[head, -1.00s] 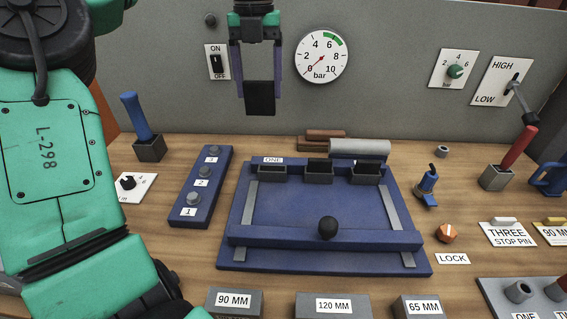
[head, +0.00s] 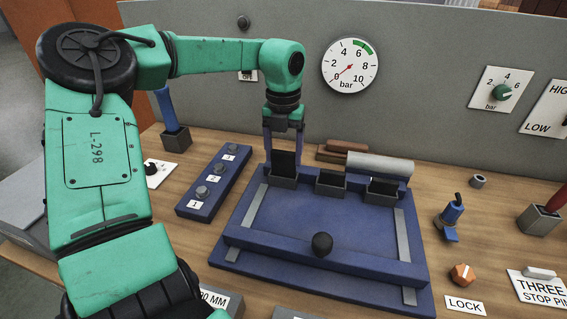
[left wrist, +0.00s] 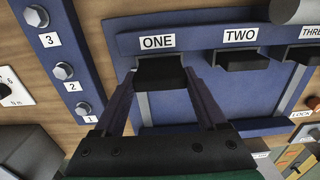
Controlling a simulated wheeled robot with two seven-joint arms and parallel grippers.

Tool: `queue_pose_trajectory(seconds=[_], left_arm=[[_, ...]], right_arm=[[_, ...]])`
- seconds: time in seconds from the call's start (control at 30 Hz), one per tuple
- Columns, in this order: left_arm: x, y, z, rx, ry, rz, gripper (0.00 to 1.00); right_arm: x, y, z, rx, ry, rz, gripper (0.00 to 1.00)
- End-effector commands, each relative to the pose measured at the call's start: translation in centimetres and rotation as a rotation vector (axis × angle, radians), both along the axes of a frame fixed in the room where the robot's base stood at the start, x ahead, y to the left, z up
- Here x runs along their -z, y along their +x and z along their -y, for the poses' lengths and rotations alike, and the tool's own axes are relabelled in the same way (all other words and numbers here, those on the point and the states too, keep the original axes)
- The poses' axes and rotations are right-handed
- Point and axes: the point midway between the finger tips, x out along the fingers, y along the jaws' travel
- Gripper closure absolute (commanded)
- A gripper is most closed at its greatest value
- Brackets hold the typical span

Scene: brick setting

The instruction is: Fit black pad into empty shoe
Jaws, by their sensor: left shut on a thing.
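My left gripper (head: 284,150) is shut on the black pad (head: 285,164), with a finger at each side of it. The pad is upright at the shoe labelled ONE (head: 284,182), the leftmost grey shoe on the blue fixture. Its lower edge is hidden behind the shoe's front wall, and I cannot tell how deep it sits. In the left wrist view the pad (left wrist: 160,77) shows between the fingers, just below the ONE label. The middle shoe (head: 330,188) and the right shoe (head: 382,192) hold black pads. My right gripper is out of view.
The blue fixture (head: 310,223) has a front bar with a black knob (head: 322,244). A grey cylinder (head: 379,168) and brown bars (head: 345,147) lie behind the shoes. A grey wall with a gauge (head: 350,65) stands at the back.

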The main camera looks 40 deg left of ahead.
Motion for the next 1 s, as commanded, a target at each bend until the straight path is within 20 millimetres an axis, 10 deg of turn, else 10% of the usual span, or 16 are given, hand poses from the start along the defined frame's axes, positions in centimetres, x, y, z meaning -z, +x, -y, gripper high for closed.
queue_pose_trajectory(seconds=[0.5, 0.53, 0.6, 1.0], left_arm=[[3.7, 0.0, 0.0, 0.000, 0.000, -0.001, 0.84], [3.6, 0.0, 0.0, 0.000, 0.000, -0.001, 0.18], [3.5, 0.0, 0.0, 0.000, 0.000, -0.002, 0.00], [1.0, 0.1, 0.0, 0.000, 0.003, 0.003, 0.00]], right_arm=[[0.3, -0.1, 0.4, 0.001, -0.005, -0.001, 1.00], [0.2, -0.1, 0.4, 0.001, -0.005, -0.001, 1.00], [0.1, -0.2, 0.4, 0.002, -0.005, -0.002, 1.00], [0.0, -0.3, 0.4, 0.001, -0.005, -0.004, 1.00]])
